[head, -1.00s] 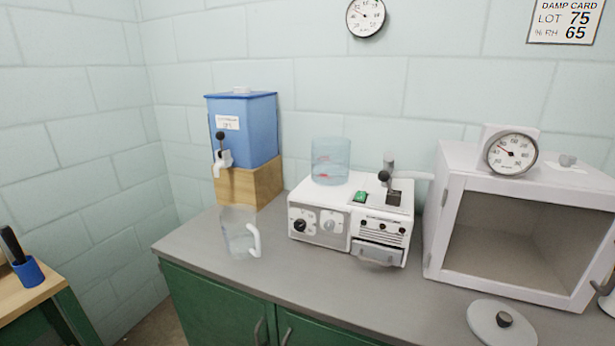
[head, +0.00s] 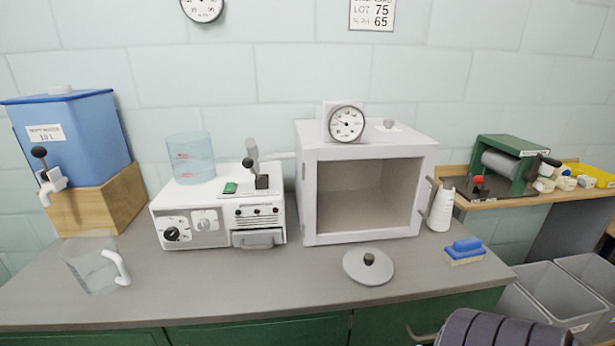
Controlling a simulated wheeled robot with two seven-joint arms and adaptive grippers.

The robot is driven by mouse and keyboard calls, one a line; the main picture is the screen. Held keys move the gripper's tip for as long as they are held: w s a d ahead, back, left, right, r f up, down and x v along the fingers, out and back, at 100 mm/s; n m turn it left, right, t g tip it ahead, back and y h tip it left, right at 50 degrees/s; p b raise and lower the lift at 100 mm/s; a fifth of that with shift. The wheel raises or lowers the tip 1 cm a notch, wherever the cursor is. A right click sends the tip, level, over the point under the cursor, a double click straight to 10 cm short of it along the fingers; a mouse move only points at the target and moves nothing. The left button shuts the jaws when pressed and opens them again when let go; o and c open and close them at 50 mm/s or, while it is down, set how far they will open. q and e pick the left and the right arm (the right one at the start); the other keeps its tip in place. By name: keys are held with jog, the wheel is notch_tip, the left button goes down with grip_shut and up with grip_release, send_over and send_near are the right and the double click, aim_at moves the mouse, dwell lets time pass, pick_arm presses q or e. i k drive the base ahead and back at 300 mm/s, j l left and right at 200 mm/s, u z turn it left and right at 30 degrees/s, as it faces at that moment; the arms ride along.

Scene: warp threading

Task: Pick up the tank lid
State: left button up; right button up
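A round grey lid (head: 368,272) with a dark knob lies flat on the grey counter, in front of the open white cabinet. A clear, open-topped tank (head: 190,158) with red marks stands on top of the white machine (head: 190,212). The frames do not label which lid is the tank lid. A dark ribbed shape at the bottom right edge may be part of my arm. Neither gripper shows in the head view.
A clear jug (head: 92,264) stands at the counter's left, below the blue water container (head: 75,135). The white cabinet (head: 308,200) carries a dial. A white bottle (head: 441,208) and a blue brush (head: 464,251) stand right of it. Grey bins (head: 560,290) are beyond the counter's right end.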

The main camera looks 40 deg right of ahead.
aim_at(366, 266)
jog(key=z, duration=1.95)
jog(key=u, duration=1.35)
jog(key=k+l+u, duration=0.15)
jog(key=l+u, duration=0.15)
jog(key=l, duration=0.2)
